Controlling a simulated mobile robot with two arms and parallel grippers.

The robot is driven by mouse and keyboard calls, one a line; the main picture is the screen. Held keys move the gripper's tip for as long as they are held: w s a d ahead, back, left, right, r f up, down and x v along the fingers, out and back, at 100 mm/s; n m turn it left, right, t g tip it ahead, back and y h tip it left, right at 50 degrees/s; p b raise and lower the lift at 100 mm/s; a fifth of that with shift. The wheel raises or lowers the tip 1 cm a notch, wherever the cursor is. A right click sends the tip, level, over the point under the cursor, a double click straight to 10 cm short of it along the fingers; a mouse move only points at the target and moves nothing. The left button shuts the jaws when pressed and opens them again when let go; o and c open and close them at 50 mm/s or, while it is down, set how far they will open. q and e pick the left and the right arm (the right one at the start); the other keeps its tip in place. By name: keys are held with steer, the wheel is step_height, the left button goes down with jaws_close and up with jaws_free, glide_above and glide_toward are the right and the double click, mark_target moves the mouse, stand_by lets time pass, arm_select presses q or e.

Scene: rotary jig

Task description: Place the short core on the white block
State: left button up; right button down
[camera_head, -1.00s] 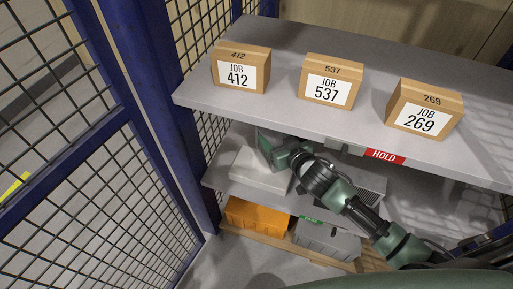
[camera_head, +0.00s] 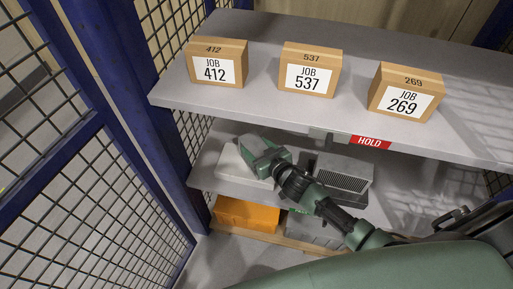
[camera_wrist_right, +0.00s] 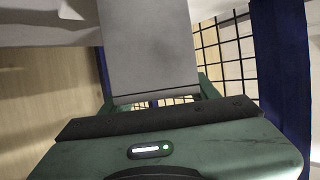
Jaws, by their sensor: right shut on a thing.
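The white block (camera_head: 230,166) lies on the lower shelf at its left end, partly covered by my right gripper. My right gripper (camera_head: 260,153) is over the block's right part in the head view. In the right wrist view, a plain grey piece (camera_wrist_right: 150,50), which I take to be the short core, is between the fingers, and the gripper is shut on it. In the head view the gripper hides most of the held piece, and I cannot tell whether it touches the block. My left gripper is not in view.
A grey ribbed box (camera_head: 344,174) stands on the lower shelf to the right of the gripper. The upper shelf (camera_head: 270,112) overhangs, with job cartons and a red HOLD label (camera_head: 370,142). An orange bin (camera_head: 246,215) is below. Blue-framed mesh (camera_head: 60,140) closes the left side.

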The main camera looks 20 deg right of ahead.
steer(key=shift+w, duration=0.1)
steer(key=shift+c, duration=2)
jaws_free()
steer(key=shift+f, duration=0.1)
steer(key=shift+s+r, duration=0.2)
steer(key=shift+r, duration=0.05)
steer(key=v, duration=1.1)
steer(key=shift+s, duration=0.35)
steer(key=shift+d+r, duration=0.15)
